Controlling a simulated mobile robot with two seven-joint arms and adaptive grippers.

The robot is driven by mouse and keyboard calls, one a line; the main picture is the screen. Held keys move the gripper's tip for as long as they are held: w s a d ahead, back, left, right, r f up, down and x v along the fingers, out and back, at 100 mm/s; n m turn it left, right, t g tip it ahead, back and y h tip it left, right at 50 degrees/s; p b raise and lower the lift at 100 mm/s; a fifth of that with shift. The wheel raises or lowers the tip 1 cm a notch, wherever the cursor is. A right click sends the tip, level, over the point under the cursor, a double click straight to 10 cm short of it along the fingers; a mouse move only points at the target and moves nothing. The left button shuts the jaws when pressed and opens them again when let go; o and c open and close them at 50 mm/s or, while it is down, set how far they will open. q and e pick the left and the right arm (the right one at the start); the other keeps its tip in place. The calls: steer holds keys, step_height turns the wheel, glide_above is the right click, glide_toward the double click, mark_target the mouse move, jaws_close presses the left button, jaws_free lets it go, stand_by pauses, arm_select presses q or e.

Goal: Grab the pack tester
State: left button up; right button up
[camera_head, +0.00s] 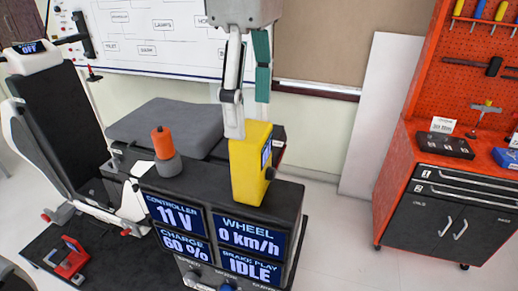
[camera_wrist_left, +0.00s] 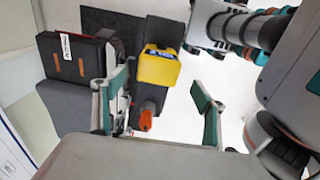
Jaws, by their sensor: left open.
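The pack tester is a yellow box-shaped device with a small blue screen (camera_head: 247,168). It stands upright on the right part of the dark console top. It also shows in the left wrist view as a yellow block (camera_wrist_left: 158,67) beyond the fingers. My left gripper (camera_head: 248,115) points down, its fingers apart and empty. In the head view the white finger's tip overlaps the tester's upper left edge; I cannot tell if they touch. My right gripper is not in view.
The dark console (camera_head: 200,182) carries an orange-topped grey cylinder (camera_head: 163,147) left of the tester. Screens on its front read 11 V, 60 %, 0 km/h and IDLE. A grey cushion (camera_head: 165,122) lies behind. A red tool cabinet (camera_head: 450,190) stands right, with clear floor between.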

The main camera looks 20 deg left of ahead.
mark_target(252, 130)
arm_select(q)
step_height(252, 130, down, 2)
steer(key=shift+s, duration=0.15)
steer(key=shift+w+f, duration=0.15)
steer(key=shift+f, duration=1.2)
steer(key=shift+w+f, duration=0.1)
steer(key=shift+f, duration=1.25)
steer(key=c, duration=1.4)
